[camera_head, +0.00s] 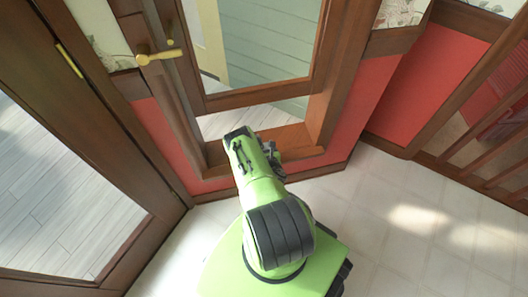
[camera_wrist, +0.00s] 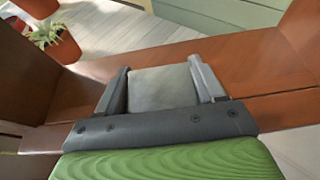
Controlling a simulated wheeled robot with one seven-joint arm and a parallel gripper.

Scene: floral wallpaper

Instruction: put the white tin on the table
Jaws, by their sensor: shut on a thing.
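In the wrist view, my gripper (camera_wrist: 159,66) has a finger on each side of a pale grey-white, flat-faced thing, which looks like the white tin (camera_wrist: 162,90). The gripper is shut on it. The palm hides its near end, and I cannot tell its full shape. Behind it is a brown wooden ledge; I cannot tell whether the tin touches it. In the head view, my arm reaches toward the wooden window ledge and hides most of the gripper and the tin. No table shows clearly in either view.
The brown wooden ledge (camera_wrist: 250,62) lies below a framed opening. Potted plants (camera_wrist: 50,40) are beyond the opening. A wooden railing (camera_head: 490,150) is at right. The pale tiled floor (camera_head: 400,235) is clear.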

